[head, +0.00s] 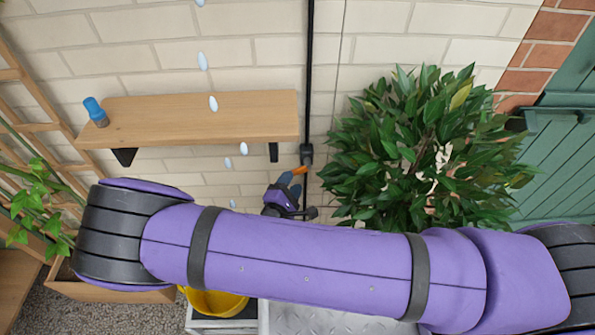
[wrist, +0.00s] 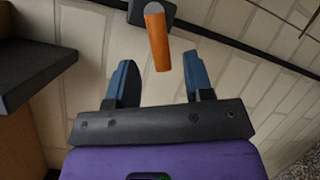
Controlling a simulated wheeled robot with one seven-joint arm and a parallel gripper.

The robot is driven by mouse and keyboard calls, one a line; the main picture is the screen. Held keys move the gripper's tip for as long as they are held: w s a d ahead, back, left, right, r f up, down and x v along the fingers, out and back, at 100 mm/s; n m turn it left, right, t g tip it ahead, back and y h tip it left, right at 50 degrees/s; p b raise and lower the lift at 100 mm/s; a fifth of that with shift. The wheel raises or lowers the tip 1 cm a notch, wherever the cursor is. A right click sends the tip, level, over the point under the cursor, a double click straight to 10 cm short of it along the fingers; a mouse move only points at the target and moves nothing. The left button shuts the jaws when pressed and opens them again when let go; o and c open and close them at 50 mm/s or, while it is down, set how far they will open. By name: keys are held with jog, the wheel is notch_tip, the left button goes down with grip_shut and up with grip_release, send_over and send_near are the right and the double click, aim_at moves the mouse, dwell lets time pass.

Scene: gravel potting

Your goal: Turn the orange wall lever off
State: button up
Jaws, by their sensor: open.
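The orange wall lever (head: 300,171) juts from a black valve block (head: 306,154) on a dark vertical wall pipe. In the wrist view the lever (wrist: 157,40) sticks out of its black block (wrist: 152,11) towards me. My gripper (head: 291,184) is close to the lever in the head view, just below it. In the wrist view my gripper (wrist: 160,59) is open, with one blue finger on each side of the lever's near end. No contact shows between fingers and lever. Most of the wrist is hidden behind my purple arm in the head view.
A wooden shelf (head: 200,118) with a small blue-topped item (head: 96,111) is left of the pipe. A leafy bush (head: 415,145) crowds the right. A yellow container (head: 214,303) is partly hidden below my arm.

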aim_at(296, 174)
jog(key=shift+x, duration=2.5)
grip_shut()
